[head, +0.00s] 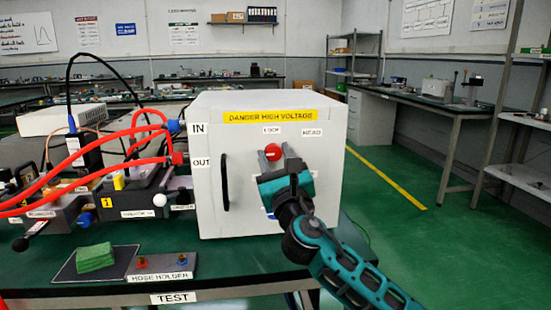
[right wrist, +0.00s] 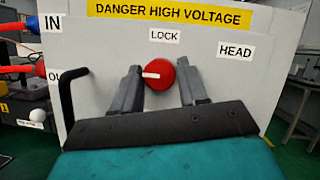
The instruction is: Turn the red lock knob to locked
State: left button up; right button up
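The red lock knob (head: 273,152) is on the front of the white high-voltage box (head: 325,180), under the LOCK label (head: 272,129). In the right wrist view the knob (right wrist: 159,75) is round with a white pointer mark that runs sideways to the left from near its centre. My right gripper (right wrist: 158,82) is open, with one finger on each side of the knob. Gaps show between the fingers and the knob; I cannot tell how far the tips are from the panel. My left gripper is not in view.
A black handle (head: 225,182) stands out from the box front, left of the knob. Red hoses (head: 90,160) run into the box's left side. A green sponge-like block (head: 96,257) and a hose holder (head: 160,265) are on the table at front left. Open floor lies to the right.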

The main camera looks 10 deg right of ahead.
jog(key=c, duration=0.7)
